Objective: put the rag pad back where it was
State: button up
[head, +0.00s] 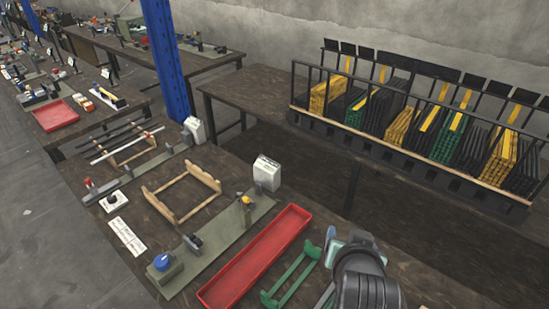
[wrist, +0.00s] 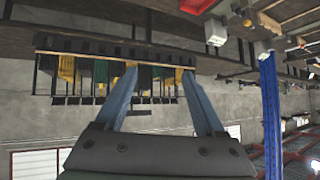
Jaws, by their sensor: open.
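I cannot pick out the rag pad for certain. A white block-shaped item (head: 266,173) stands at the back of the near bench, and a similar one (head: 194,130) stands further left; I cannot tell whether either is a pad or a box. My gripper (head: 331,244) is over the right part of the near bench, beside a green stand, and its fingertips are partly hidden by my own wrist. In the wrist view my gripper (wrist: 160,85) shows its two blue-grey fingers spread apart, with nothing between them but the distant rack.
The near bench holds a long red tray (head: 256,258), the green stand (head: 290,274), a wooden frame (head: 182,192) and a grey-green press base (head: 215,243). A blue post (head: 166,60) rises behind. A rack of black, yellow and green strips (head: 415,115) stands on the back bench.

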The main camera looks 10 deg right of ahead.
jog(key=w+a+r+n+t, duration=0.1)
jog(key=w+a+r+t, duration=0.15)
jog(key=r, duration=0.65)
jog(key=w+a+r+n+t, duration=0.1)
jog(key=a+r+t, duration=0.25)
jog(key=r, duration=0.45)
jog(key=w+a+r+n+t, duration=0.1)
jog(key=a+r+t, duration=0.25)
jog(key=r, duration=0.55)
jog(key=s+a+r+n+t+y, duration=0.1)
jog(key=s+a+r+t, duration=0.3)
jog(key=r, duration=0.7)
jog(key=s+a+r+n+t+y, duration=0.2)
jog(key=s+a+r, duration=0.4)
jog(key=r, duration=0.5)
jog(key=shift+s+a+r+t+y, duration=0.15)
jog(key=shift+s+a+t+y, duration=0.15)
jog(key=shift+s+t+y, duration=0.55)
jog(key=shift+t+h, duration=0.25)
jog(key=shift+t, duration=0.05)
